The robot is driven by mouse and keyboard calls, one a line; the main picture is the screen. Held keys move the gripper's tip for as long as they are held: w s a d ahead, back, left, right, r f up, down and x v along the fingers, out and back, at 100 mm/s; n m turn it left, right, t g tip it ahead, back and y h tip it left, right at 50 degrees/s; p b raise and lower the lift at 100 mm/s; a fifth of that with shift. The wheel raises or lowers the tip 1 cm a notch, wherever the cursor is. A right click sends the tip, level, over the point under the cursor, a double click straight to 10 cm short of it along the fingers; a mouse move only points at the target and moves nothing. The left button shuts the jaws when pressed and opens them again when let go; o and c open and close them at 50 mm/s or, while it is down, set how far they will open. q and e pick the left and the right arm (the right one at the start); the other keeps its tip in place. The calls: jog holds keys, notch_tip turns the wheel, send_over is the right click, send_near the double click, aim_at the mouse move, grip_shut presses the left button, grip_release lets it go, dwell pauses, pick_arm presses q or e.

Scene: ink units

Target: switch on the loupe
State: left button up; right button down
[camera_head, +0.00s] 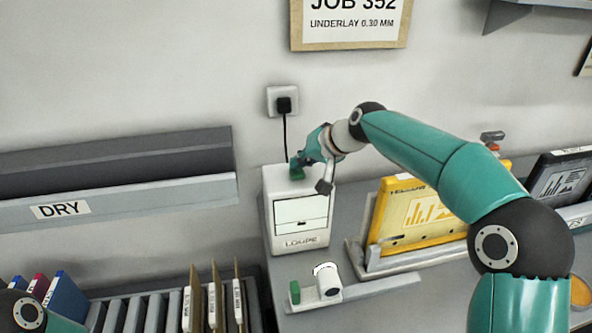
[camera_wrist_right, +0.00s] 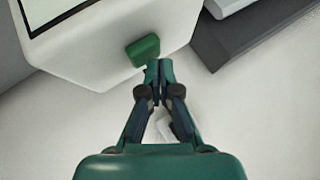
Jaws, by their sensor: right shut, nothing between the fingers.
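The loupe (camera_head: 283,236) is a white box labelled LOUPE, standing against the wall, with a pale screen on its front. A green switch (camera_head: 296,172) sits on its top; it also shows in the wrist view (camera_wrist_right: 143,50). My right gripper (camera_head: 305,160) is at the top of the loupe, right by the switch. In the wrist view its fingertips (camera_wrist_right: 158,70) are together and empty, close beside the switch's edge; I cannot tell whether they touch. Which way the switch is set is unclear. My left gripper is out of view; only a bit of that arm shows.
A black plug sits in a wall socket (camera_head: 283,101) above the loupe. A yellow panel (camera_head: 412,215) stands to the right behind my right arm. A small white device (camera_head: 328,282) with a green knob is in front. A DRY shelf (camera_head: 140,205) and upright folders are left.

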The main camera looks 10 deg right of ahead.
aim_at(300, 173)
notch_tip(300, 173, up, 4)
jog(key=p, duration=0.3)
jog(key=shift+r, duration=0.25)
jog(key=shift+r+p, duration=0.4)
jog(key=shift+r, duration=0.25)
jog(key=shift+s+f, duration=0.1)
